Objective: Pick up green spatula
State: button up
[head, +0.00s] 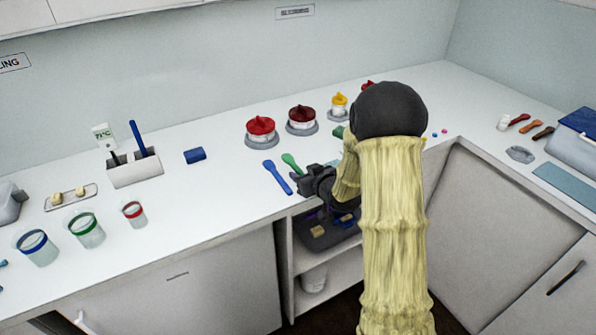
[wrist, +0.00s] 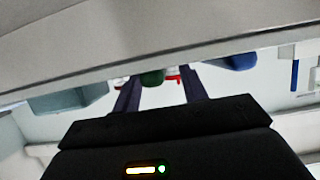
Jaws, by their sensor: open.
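The green spatula (head: 291,163) lies flat on the white counter. A blue spatula (head: 277,177) lies beside it, to its left. My gripper (head: 300,183) is near the counter's front edge, just in front of the green spatula and to the right of the blue spatula's handle end. In the wrist view my two dark fingers (wrist: 160,92) are spread apart with nothing held. A green shape (wrist: 153,77) shows between them in the distance; I cannot tell whether it is the spatula.
Jars with red lids (head: 261,127) and a yellow-topped jar (head: 339,102) stand behind. A blue block (head: 195,156) and a white holder (head: 134,171) are to the left. An open shelf (head: 322,262) is below the counter edge. Clear counter lies left of the spatulas.

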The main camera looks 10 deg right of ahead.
jog(key=shift+c, duration=0.4)
grip_shut()
jog(key=shift+r, duration=0.1)
notch_tip(320, 180, up, 10)
jog(key=shift+p, duration=0.35)
jog(key=shift+a, duration=0.1)
